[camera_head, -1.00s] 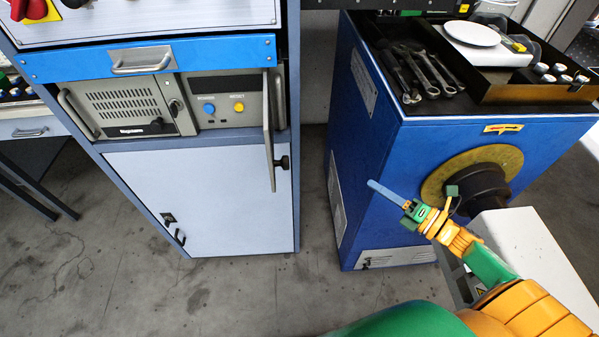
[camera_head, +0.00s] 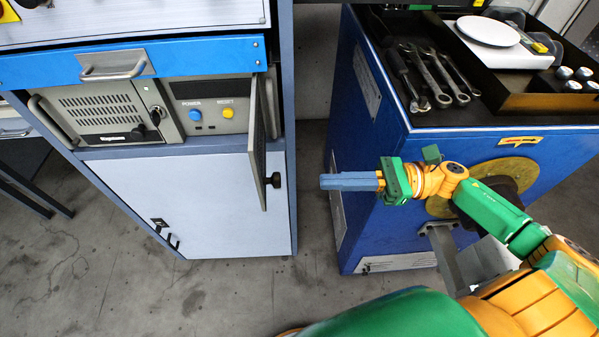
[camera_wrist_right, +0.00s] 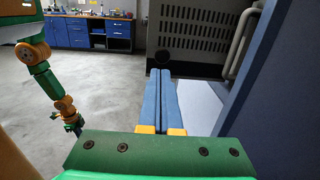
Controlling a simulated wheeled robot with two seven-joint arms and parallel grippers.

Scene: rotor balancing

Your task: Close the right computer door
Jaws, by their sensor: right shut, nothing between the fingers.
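The right computer door (camera_head: 258,130) stands swung open, sticking out from the front of the computer at its right side. Its black knob (camera_head: 275,180) is on the free edge. In the right wrist view the door (camera_wrist_right: 190,40) is a dark panel with a vent grille, with the knob (camera_wrist_right: 118,29) at its left. My right gripper (camera_head: 325,181) is shut and empty, to the right of the knob, with a gap between. Its blue fingers (camera_wrist_right: 160,73) point toward the door. My left gripper (camera_wrist_right: 75,127) shows small in the right wrist view; its jaws are unclear.
The computer's left door (camera_head: 112,112) is closed. Power and reset buttons (camera_head: 211,114) show in the opening. A blue drawer (camera_head: 180,58) is above, a pale cabinet door (camera_head: 200,205) below. The blue machine (camera_head: 375,150), topped with wrenches (camera_head: 435,75), stands right across a gap.

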